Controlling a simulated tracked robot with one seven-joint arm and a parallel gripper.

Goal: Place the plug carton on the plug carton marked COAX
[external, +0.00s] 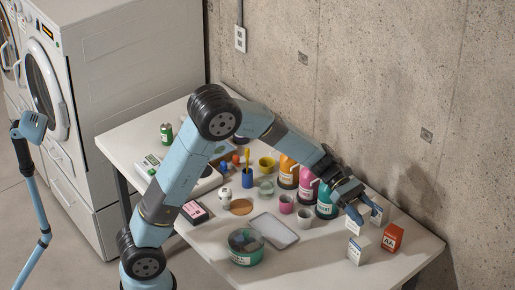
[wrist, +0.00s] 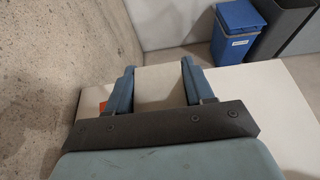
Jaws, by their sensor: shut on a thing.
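My gripper (external: 362,205) is over the right end of the table, its fingers shut on a pale carton. In the wrist view, the blue fingers of my gripper (wrist: 158,67) press on both sides of this plug carton (wrist: 161,86). In the external view the fingers partly hide a white carton (external: 378,214) there. Another white carton (external: 358,251) stands upright in front, apart from the fingers; its small label is unreadable, so I cannot tell whether it says COAX. A white piece (external: 352,226) also shows just below the near finger.
An orange-red carton marked AA (external: 391,238) stands just right of the front white carton. Coloured bottles (external: 308,185), cups (external: 304,218), a grey tray (external: 273,231) and a green tin (external: 245,247) are to the left. The concrete wall (external: 400,110) rises behind. The table's front right (external: 385,268) is bare.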

